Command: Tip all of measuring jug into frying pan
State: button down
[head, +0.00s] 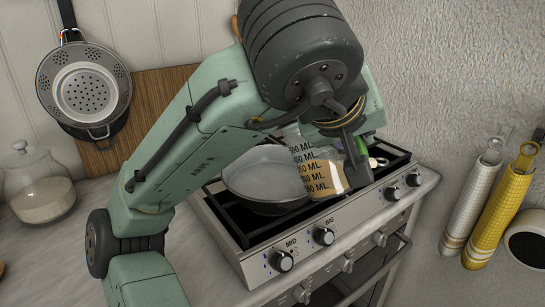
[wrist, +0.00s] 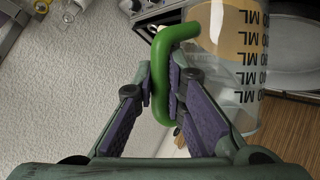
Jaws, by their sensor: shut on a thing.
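The measuring jug (head: 313,172) is clear with black ML markings, a green handle and tan contents low inside. It leans slightly to the left in the head view, beside and partly in front of the frying pan's right side. The grey frying pan (head: 262,178) sits on the stove, and its visible inside looks empty. In the wrist view the jug (wrist: 240,60) is at the upper right, with the pan (wrist: 295,50) behind it. My gripper (wrist: 165,92) is shut on the jug's green handle (wrist: 160,75). In the head view my gripper (head: 357,165) is partly hidden by my arm.
The stove (head: 330,240) has knobs along its front. A glass jar (head: 40,185) stands on the counter at left. A colander (head: 85,90) and a wooden board (head: 150,90) are at the back wall. Yellow and white rolled items (head: 500,205) hang on the right wall.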

jog(key=shift+w+a+r+p, duration=0.25)
jog(key=shift+r+p, duration=0.05)
jog(key=shift+r, duration=0.35)
jog(key=shift+w+a+n, duration=0.15)
jog(key=shift+w+n, duration=0.05)
jog(key=shift+n, duration=0.1)
jog(key=shift+w+a+f+g+h, duration=0.1)
jog(key=shift+w+f+g+h, duration=0.05)
jog(key=shift+f+g+h, duration=0.2)
jog(key=shift+w+a+f+n+g, duration=0.2)
jog(key=shift+w+a+n+g, duration=0.05)
jog(key=shift+w+n, duration=0.05)
jog(key=shift+w+a+r+n+g+h+p, duration=0.35)
jog(key=shift+r+n+g+h, duration=0.05)
jog(key=shift+r+g+h, duration=0.15)
jog(key=shift+w+a+r+n+g+h+p, duration=0.1)
jog(key=shift+w+a+n+g+h+p, duration=0.05)
jog(key=shift+w+a+n+g+h, duration=0.35)
jog(key=shift+w+a+n+g+h+p, duration=0.15)
jog(key=shift+w+a+n+g+h, duration=0.2)
jog(key=shift+w+a, duration=0.25)
jog(key=shift+w, duration=0.2)
jog(key=shift+w+a+r, duration=0.2)
jog(key=shift+w+a, duration=0.05)
jog(key=shift+w, duration=0.1)
